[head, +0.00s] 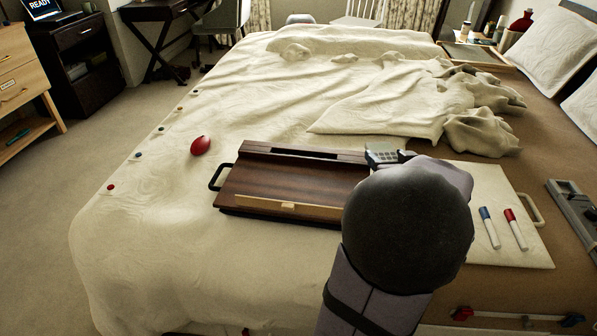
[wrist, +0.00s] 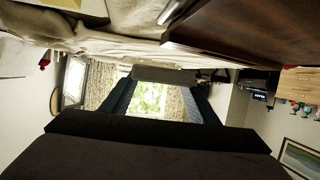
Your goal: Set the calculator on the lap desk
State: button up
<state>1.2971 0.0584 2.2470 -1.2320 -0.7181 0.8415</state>
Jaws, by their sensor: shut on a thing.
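The lap desk (head: 290,185) is a dark brown wooden board lying on the bed, with a slot along its back, a pale ledge along its front and a black handle at its left. In the wrist view, the lap desk (wrist: 250,35) fills the upper right. The grey calculator (head: 383,153), its keys showing, is by the lap desk's back right corner. In the wrist view, my gripper (wrist: 165,82) is shut on the calculator (wrist: 165,75), seen edge-on between its dark fingers. In the head view my wrist hides the fingers and the lap desk's right part. I cannot tell the calculator's height.
A cream board (head: 505,245) with a handle lies right of the lap desk, bearing a blue marker (head: 489,227) and a red marker (head: 516,229). A red oval object (head: 200,146) lies to the left. A rumpled blanket (head: 390,100) covers the bed behind. The bed's front left is clear.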

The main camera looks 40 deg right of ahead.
jog(key=w+a+r+n+t+y+p, duration=0.2)
jog(key=w+a+n+y+p, duration=0.25)
jog(key=w+a, duration=0.8)
jog(key=n+y+p, duration=0.2)
jog(key=p, duration=0.2)
send_over(263, 180)
jog(key=shift+s+r+m, duration=0.1)
jog(key=shift+r+m, duration=0.15)
jog(key=shift+r, duration=0.1)
jog(key=shift+y, duration=0.35)
jog(key=shift+f+b, duration=1.2)
jog(key=shift+f, duration=1.95)
jog(key=shift+f, duration=0.1)
jog(key=shift+f+b, duration=0.55)
jog(key=shift+f, duration=1.2)
